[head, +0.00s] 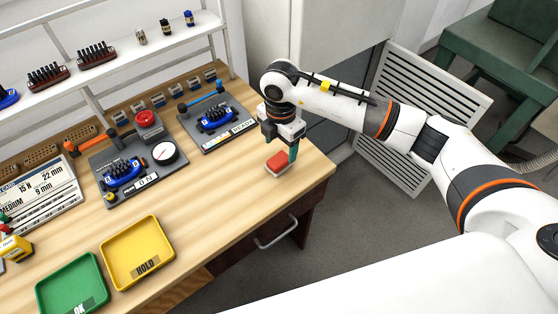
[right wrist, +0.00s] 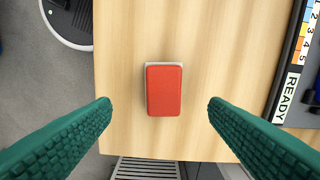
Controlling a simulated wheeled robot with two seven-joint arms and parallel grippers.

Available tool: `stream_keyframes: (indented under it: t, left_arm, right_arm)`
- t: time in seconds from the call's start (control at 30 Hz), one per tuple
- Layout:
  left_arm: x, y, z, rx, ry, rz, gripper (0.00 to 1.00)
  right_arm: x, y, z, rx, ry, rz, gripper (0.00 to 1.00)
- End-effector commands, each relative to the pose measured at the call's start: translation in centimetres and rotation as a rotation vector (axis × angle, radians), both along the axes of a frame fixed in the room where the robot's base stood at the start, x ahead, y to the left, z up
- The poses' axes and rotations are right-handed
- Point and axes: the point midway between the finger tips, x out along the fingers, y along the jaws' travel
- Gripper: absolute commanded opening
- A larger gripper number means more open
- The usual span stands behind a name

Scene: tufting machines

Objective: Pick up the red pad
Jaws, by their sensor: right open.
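The red pad (head: 277,162) is a small block with a pale layer under it. It lies near the right end of the wooden table. My right gripper (head: 282,149) points down over it, open and empty. In the right wrist view the red pad (right wrist: 163,90) lies between the two green ridged fingers, with a gap on each side. The fingers do not touch it. My left gripper is not in view.
A grey READY fixture (head: 218,124) stands left of the pad. A second fixture with a red button (head: 147,122) and a dial is farther left. Yellow HOLD (head: 138,253) and green OK (head: 72,285) trays lie at the front. Bare table surrounds the pad, near the edge.

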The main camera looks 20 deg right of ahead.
Motion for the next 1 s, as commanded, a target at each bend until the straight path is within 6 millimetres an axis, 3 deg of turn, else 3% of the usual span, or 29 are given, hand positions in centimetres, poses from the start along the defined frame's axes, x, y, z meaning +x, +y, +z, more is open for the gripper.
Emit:
stream_keyframes:
  t: [0.27, 0.5, 0.83, 1.0]
  left_arm:
    - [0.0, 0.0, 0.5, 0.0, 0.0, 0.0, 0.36]
    - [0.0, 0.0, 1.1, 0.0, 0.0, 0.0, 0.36]
    - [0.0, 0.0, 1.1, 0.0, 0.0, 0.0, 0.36]
    - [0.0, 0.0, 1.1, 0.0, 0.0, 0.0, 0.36]
  right_arm:
    - [0.0, 0.1, -2.3, 0.001, 0.002, 0.001, 0.69]
    - [0.3, 0.3, -5.9, 0.002, 0.003, 0.002, 0.69]
    - [0.3, 0.3, -6.7, 0.002, 0.0, 0.002, 0.69]
    - [0.3, 0.3, -6.7, 0.002, 0.0, 0.002, 0.43]
